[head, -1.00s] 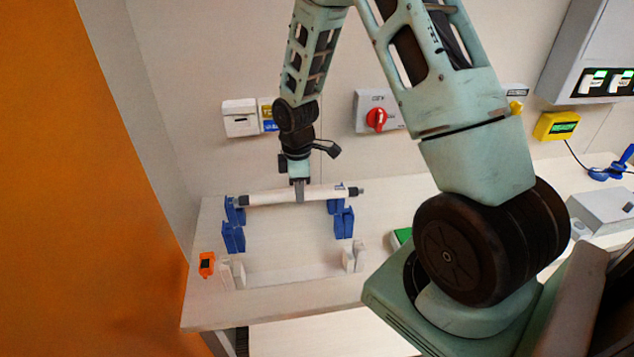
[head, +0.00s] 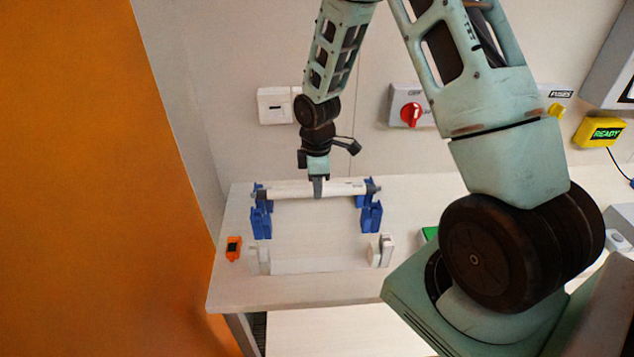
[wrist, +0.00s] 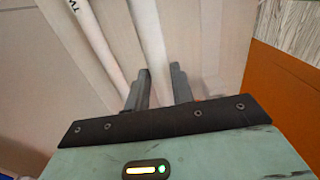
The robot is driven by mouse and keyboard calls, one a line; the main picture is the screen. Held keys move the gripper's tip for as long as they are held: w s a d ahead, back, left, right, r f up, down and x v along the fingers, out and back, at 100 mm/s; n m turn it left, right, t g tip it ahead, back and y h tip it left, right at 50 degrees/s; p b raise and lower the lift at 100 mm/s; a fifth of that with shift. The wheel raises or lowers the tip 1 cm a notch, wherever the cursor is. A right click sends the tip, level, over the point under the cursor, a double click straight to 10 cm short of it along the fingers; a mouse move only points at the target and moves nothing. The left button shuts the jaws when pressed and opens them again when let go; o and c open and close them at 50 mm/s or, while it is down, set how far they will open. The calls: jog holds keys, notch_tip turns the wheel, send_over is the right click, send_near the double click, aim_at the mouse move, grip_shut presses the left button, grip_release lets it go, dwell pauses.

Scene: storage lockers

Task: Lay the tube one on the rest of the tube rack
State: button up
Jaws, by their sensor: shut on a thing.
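The tube (head: 290,190), long and white with dark end fittings, lies nearly level across the blue supports of the rack in the head view. My gripper (head: 318,187) is shut on it near its middle, from above. The left blue supports (head: 261,223) and right blue supports (head: 371,217) stand in pairs; the tube's ends are at the rear ones. I cannot tell whether it touches them. In the wrist view, my gripper's fingers (wrist: 161,88) show with a pale lettered tube (wrist: 97,42) at their left; the grasp itself is unclear there.
Low white holders (head: 258,261) and (head: 382,250) stand nearer the front of the table (head: 320,290). A small orange device (head: 233,248) sits at the left. An orange panel (head: 110,180) borders the left side. The wall with a red switch (head: 411,114) stands behind.

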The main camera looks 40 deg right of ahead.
notch_tip(320, 180, down, 7)
jog(key=b, duration=0.4)
dwell(0.4)
jog(key=shift+f+b, duration=0.35)
dwell(0.4)
jog(key=o, duration=0.9)
jog(key=shift+r, duration=0.1)
